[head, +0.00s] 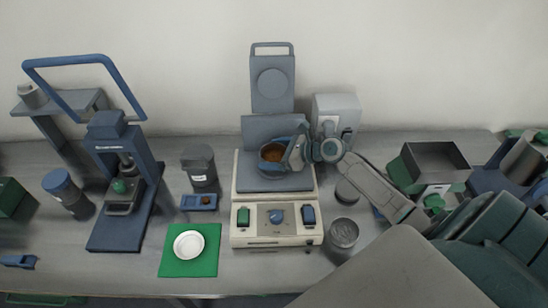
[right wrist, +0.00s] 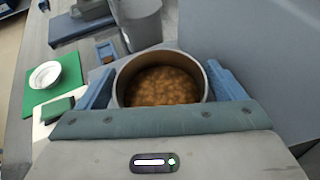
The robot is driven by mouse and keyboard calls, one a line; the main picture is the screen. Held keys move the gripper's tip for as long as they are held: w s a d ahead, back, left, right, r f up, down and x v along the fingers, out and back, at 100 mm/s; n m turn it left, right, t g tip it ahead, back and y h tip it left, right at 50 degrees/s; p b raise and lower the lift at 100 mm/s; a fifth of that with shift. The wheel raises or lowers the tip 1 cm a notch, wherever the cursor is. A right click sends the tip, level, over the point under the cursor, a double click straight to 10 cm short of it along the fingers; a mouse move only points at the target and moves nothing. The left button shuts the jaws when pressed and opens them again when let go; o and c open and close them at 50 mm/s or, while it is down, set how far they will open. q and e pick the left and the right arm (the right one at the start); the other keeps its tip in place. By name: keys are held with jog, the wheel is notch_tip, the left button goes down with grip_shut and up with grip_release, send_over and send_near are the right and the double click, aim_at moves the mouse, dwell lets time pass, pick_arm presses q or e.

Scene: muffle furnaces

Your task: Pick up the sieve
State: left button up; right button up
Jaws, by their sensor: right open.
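A round metal vessel, which looks like the sieve (head: 271,153), holds brown grains and stands on the grey top of a cream bench device (head: 276,228). The sieve also shows in the right wrist view (right wrist: 128,70), close in front of the palm. My right gripper (head: 277,152) reaches in from the right, low over the device. Its blue fingers are open, one on each side of the sieve; I cannot tell whether they touch the wall. My left gripper is not in view.
A white dish (head: 188,244) lies on a green mat (head: 205,262) to the left. A blue press (head: 120,200) stands further left. A metal cup (head: 344,233) stands right of the device, below my forearm. A grey upright panel (head: 272,82) stands close behind the sieve.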

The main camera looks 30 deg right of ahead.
aim_at(276, 160)
jog(key=c, duration=1.2)
jog(key=shift+o, duration=0.2)
jog(key=shift+r, duration=0.1)
jog(key=shift+r, duration=0.6)
jog(key=shift+s+r+b, duration=0.2)
jog(key=shift+r+b, duration=0.1)
jog(key=shift+r, duration=0.2)
jog(key=shift+s+r+b, duration=0.2)
jog(key=shift+r+b, duration=0.1)
jog(key=shift+r, duration=0.2)
jog(key=s+r+p, duration=0.1)
jog(key=s, duration=1.4)
jog(key=shift+a+r, duration=0.3)
jog(key=shift+r, duration=0.05)
jog(key=shift+s, duration=0.15)
